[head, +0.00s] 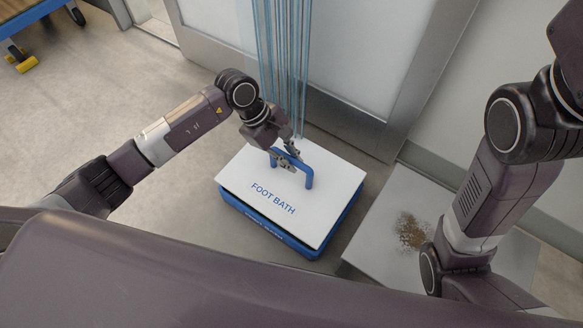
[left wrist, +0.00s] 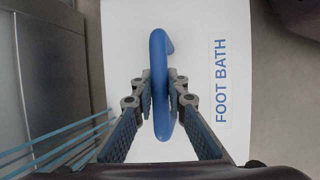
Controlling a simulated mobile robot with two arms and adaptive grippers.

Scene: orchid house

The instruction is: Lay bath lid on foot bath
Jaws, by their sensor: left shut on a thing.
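The bath lid (head: 242,177) is a white panel with a blue arched handle and the words FOOT BATH. It lies over the blue foot bath (head: 268,228), whose rim and side show along the front and right edges. I cannot tell whether the lid touches the bath all round. My left gripper (head: 287,161) is shut on the lid's blue handle. In the left wrist view, the handle (left wrist: 160,75) stands between the two fingers, with the white lid (left wrist: 200,20) behind. The inside of the bath is hidden. My right gripper is out of view.
Clear blue-tinted strips (head: 283,60) hang by the door just behind the bath. A grey mat (head: 385,235) with brown dirt lies to the right. A blue cart (head: 40,18) with yellow-trimmed wheels stands far left. The floor left of the bath is clear.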

